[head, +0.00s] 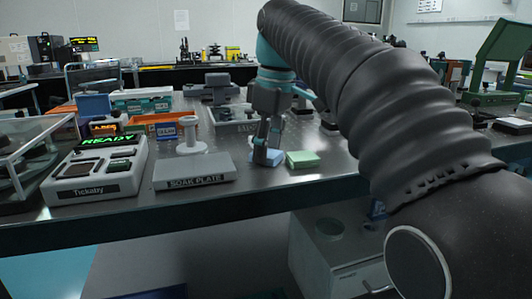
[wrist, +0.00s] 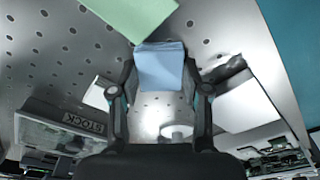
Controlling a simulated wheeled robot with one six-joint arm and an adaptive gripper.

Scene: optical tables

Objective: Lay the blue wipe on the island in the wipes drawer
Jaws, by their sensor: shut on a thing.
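My gripper (head: 266,161) points down at the table top, its fingers shut on the blue wipe (head: 276,156). In the wrist view the blue wipe (wrist: 160,66) sits between the two fingertips (wrist: 160,86), low over or on the perforated table; I cannot tell whether it touches. A green wipe or pad (head: 302,159) lies just right of it, and also shows in the wrist view (wrist: 138,14).
Left of my gripper are the soak plate (head: 195,171), a white post (head: 189,137) and the Tickaby device (head: 97,173) showing READY. The stock tray (wrist: 62,125) is at lower left in the wrist view. An orange bin (head: 170,119) stands behind. The table's front edge is near.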

